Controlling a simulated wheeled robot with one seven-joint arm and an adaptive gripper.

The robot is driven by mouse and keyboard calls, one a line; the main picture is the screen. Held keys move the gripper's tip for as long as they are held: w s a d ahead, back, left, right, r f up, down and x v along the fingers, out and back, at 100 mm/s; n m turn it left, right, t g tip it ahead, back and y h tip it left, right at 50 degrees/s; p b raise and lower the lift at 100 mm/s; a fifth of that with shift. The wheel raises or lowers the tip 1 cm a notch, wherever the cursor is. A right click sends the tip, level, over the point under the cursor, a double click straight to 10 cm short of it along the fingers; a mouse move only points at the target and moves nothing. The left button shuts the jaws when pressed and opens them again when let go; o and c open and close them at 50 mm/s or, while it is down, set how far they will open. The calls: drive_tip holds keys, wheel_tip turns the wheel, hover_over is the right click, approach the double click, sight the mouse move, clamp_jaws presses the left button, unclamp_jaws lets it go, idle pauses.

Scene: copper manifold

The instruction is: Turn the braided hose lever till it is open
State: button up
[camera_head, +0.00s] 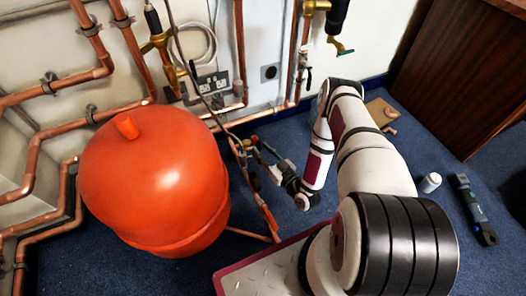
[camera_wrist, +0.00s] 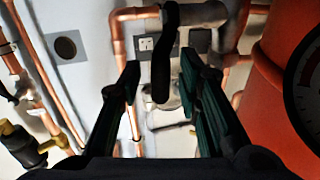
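A dark lever (camera_wrist: 162,60) hangs down in the upper middle of the wrist view, from a grey pipe or hose fitting (camera_wrist: 205,14); I take it for the braided hose lever. My gripper (camera_wrist: 159,66) is open, one finger on each side of the lever, with visible gaps; I cannot tell how deep the lever sits between them. In the head view my gripper (camera_head: 258,146) is low beside the orange tank, near a thin dark hose (camera_head: 205,98) running down to the valve area. The lever is too small to make out there.
The orange tank (camera_head: 150,185) stands close left of my gripper. Copper pipes (camera_head: 70,82) line the wall, with a brass valve (camera_head: 160,42) and sockets (camera_head: 212,82). A can (camera_head: 430,182) and a dark tool (camera_head: 474,208) lie right on the blue floor.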

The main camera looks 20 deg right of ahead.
drive_tip(key=v, duration=1.2)
idle(0.6)
